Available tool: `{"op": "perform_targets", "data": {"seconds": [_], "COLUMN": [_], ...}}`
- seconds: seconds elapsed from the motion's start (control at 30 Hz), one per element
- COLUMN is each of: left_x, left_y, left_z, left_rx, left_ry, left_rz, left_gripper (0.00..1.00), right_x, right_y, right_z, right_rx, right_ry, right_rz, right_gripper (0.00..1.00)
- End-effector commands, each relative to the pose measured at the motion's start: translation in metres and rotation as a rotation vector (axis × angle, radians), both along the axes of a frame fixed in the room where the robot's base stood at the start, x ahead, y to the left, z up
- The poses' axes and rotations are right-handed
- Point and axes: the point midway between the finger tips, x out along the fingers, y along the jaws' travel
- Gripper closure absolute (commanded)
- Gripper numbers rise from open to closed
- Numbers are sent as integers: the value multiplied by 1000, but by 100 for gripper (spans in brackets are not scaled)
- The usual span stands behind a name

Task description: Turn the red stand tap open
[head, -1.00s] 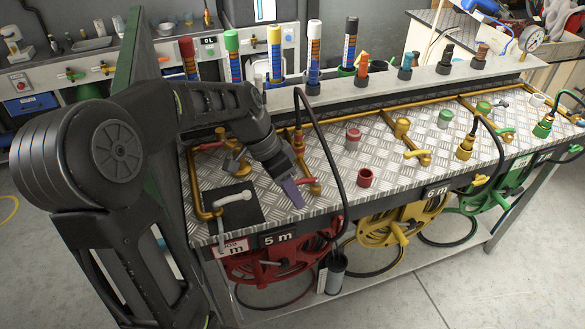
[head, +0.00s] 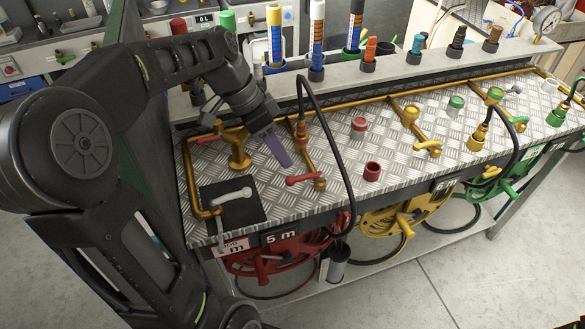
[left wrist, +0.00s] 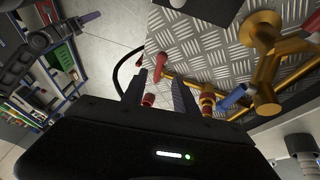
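A red tap lever (head: 303,180) sits on a brass branch pipe near the front edge of the tread-plate bench (head: 335,205). A second red lever (head: 208,138) is by an upright brass stand (head: 238,152) further left, partly behind my arm. I cannot tell for sure which is the red stand tap. My left gripper (head: 282,155) hangs between them, its purplish fingertip just behind and left of the front lever. In the left wrist view its dark fingers stand apart with nothing clamped. A dark arm with a purplish tip (left wrist: 90,17) there seems to be my right gripper; its opening is unclear.
A black hose (head: 325,125) arches beside the front lever. A red cup (head: 372,171) stands to its right, and a grey spout (head: 232,195) over a black pad to the left. Yellow and green taps are further right.

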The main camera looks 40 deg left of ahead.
Motion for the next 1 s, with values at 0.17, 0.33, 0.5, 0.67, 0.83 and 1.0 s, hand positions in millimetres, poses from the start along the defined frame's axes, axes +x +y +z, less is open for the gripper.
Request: {"op": "perform_targets", "data": {"seconds": [0.17,0.33,0.5,0.67,0.83,1.0], "left_x": [5,10,14,14,14,14], "left_y": [-10,-19,-24,-25,-25,-25], "left_z": [-23,-46,-59,-61,-61,-61], "left_rx": [-2,-1,-1,0,0,0], "left_ry": [4,3,1,0,0,0], "left_rz": [-2,-2,1,0,0,0], "left_gripper": [65,65,65,65,69,83], "right_x": [0,-1,-1,-1,-1,-1], "right_y": [0,0,0,0,0,0], "right_z": [4,7,8,8,7,7], "right_rx": [-1,-2,-3,-2,-2,-2], "right_ry": [1,3,3,4,4,4], "right_rz": [-1,0,-1,-1,-1,-1], "right_gripper": [64,64,64,64,64,64]}}
